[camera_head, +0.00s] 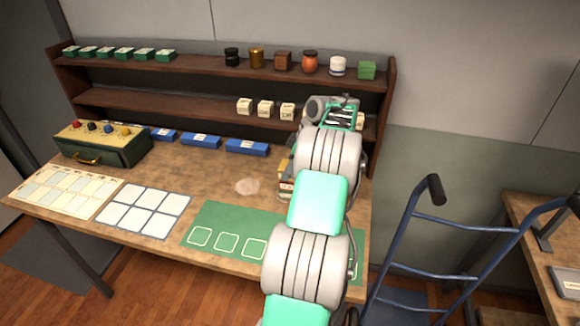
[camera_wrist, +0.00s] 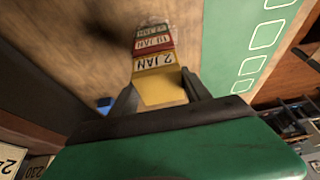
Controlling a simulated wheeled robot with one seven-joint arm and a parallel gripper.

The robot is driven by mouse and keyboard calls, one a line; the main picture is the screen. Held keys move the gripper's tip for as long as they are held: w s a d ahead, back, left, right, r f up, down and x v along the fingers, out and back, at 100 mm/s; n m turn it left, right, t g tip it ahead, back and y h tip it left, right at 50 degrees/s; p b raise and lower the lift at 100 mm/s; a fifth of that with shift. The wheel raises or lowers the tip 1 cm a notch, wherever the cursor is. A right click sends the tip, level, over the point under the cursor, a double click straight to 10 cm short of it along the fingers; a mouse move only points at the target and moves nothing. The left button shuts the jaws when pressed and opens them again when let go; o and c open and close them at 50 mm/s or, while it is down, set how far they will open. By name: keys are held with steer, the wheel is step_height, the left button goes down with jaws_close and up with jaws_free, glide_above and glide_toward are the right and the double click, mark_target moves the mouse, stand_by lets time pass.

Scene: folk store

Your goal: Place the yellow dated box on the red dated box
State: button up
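In the wrist view my gripper (camera_wrist: 161,92) has one finger on each side of the yellow dated box (camera_wrist: 158,84), labelled "2 JAN", and appears shut on it. The red dated box (camera_wrist: 153,43), also marked "JAN", lines up directly beyond the yellow one. A darker box with a "JAN" label (camera_wrist: 152,29) lines up beyond the red one. The yellow and red boxes look touching or nearly so; I cannot tell if there is a gap.
The table has a green mat (camera_head: 215,215) with white outlined squares, a white grid sheet (camera_head: 143,210) and a green case (camera_head: 100,146). Blue boxes (camera_head: 201,140) stand along the back. Shelves (camera_head: 150,100) with jars and small boxes rise behind. A blue hand truck (camera_head: 400,250) stands at right.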

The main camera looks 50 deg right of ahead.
steer(key=o, duration=0.4)
steer(key=p+v, duration=0.5)
steer(key=v, duration=0.8)
steer(key=w+a+r+m, duration=0.1)
steer(key=w+a+r, duration=0.2)
steer(key=w+a, duration=0.35)
steer(key=w+a+r, duration=0.3)
steer(key=a, duration=0.6)
steer(key=w+a+r+m, duration=0.1)
steer(key=w+a+r, duration=0.25)
steer(key=a, duration=0.45)
steer(key=s+a+r, duration=0.1)
steer(key=s+a, duration=0.1)
steer(key=a, duration=1.3)
steer(key=s+a+f+m+h, duration=0.1)
steer(key=s+a+f, duration=0.1)
steer(key=s+a, duration=0.3)
steer(key=s+a+f+m, duration=0.1)
steer(key=s+a+f, duration=0.2)
steer(key=s+a, duration=0.3)
steer(key=shift+s+f+m+t+h, duration=0.3)
steer(key=shift+s+f+t+h, duration=0.1)
steer(key=shift+s, duration=0.4)
